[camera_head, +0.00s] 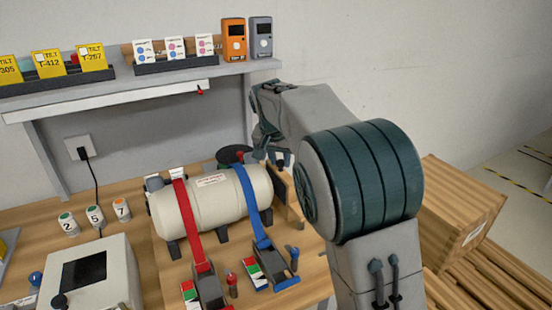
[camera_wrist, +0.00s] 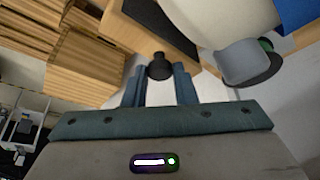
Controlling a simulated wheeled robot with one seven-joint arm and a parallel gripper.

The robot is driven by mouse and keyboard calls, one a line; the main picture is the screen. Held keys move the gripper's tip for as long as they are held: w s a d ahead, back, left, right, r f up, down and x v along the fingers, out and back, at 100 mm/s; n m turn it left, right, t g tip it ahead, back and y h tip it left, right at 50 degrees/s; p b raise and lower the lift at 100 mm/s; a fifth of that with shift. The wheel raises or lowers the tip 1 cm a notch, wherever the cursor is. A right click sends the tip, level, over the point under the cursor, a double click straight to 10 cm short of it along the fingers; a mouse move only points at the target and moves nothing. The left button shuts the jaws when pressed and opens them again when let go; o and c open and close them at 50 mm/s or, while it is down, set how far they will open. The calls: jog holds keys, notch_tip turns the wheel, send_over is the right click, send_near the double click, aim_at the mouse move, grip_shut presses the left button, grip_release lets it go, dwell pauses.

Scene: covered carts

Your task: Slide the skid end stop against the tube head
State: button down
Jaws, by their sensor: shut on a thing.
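A cream tube (camera_head: 222,205) lies on a wooden skid, held by a red strap (camera_head: 190,220) and a blue strap (camera_head: 248,200). At its right end stands the end stop (camera_head: 291,205), a wooden upright with a dark pad, partly hidden by my arm. In the wrist view the tube (camera_wrist: 215,18) is at top right and the end stop's black pad (camera_wrist: 160,22) faces its head; I cannot tell whether they touch. My gripper (camera_wrist: 159,84) is shut on a black knob (camera_wrist: 160,67) at the end stop. In the head view my arm largely hides my gripper.
Ratchets (camera_head: 270,262) with red-and-green tags lie at the skid's front. A white box with a screen (camera_head: 88,275) and numbered canisters (camera_head: 95,217) stand left. A shelf (camera_head: 140,80) runs behind. Wooden crates (camera_head: 455,215) stand at the right.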

jog(key=c, duration=1.2)
grip_release()
jog(key=shift+w+d+r, duration=0.1)
jog(key=shift+o, duration=0.2)
jog(key=shift+s+a+r, duration=0.2)
jog(key=shift+r, duration=0.3)
jog(key=v, duration=1.2)
jog(key=shift+s+r, duration=0.25)
jog(key=shift+r, duration=0.05)
